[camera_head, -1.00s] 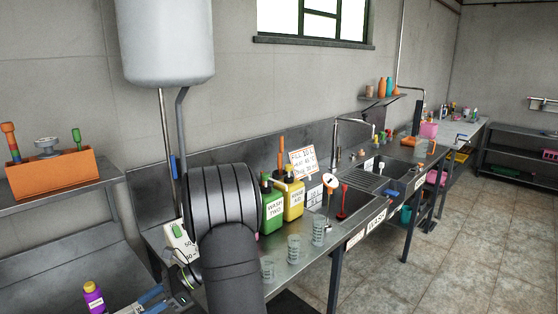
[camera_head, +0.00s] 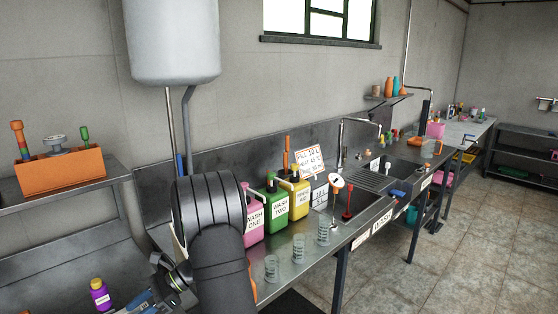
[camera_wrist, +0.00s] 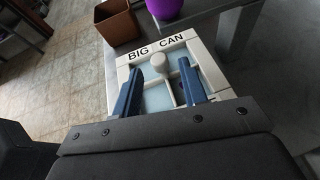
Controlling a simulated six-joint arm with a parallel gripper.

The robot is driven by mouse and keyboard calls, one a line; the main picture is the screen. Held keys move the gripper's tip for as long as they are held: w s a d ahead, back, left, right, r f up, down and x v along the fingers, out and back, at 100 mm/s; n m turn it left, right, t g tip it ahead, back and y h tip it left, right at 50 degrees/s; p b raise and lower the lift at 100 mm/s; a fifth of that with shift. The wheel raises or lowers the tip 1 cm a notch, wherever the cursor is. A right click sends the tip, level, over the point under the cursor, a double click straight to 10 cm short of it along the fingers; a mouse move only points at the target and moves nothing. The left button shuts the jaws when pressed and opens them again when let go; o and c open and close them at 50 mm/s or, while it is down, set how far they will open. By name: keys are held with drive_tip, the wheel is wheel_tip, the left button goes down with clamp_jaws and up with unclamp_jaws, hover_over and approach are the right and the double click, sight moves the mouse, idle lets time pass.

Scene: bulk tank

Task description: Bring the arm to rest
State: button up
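My gripper (camera_wrist: 162,70) shows in the wrist view with its two blue fingers apart and nothing visibly clamped between them. Beyond and below the fingers is a pale framed panel (camera_wrist: 205,62) with light blue areas, labelled BIG CAN. A white rounded knob (camera_wrist: 160,57) on it shows between the fingertips. In the head view my dark arm stands in front of the left end of the steel counter, and the gripper end is low at the left, partly cut off by the lower edge.
A purple bottle (camera_head: 100,294) stands near the gripper end. Pink (camera_head: 252,218), green (camera_head: 278,203) and yellow (camera_head: 299,199) jugs stand beside my arm, with clear measuring cups (camera_head: 298,248) in front. A white tank (camera_head: 172,40) hangs above. A brown box (camera_wrist: 117,22) shows in the wrist view.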

drive_tip(key=v, duration=1.1)
drive_tip(key=s+a+r+m+t+h, duration=0.1)
drive_tip(key=s+a+m+t+h, duration=0.1)
drive_tip(key=s+m+h, duration=0.1)
drive_tip(key=s+a+r+m+t+h, duration=0.2)
drive_tip(key=s+m+h, duration=0.2)
drive_tip(key=s+m, duration=0.1)
drive_tip(key=shift+s+r+m+t, duration=0.25)
drive_tip(key=shift+s+m+t, duration=0.05)
drive_tip(key=shift+t, duration=0.1)
drive_tip(key=shift+o, duration=0.4)
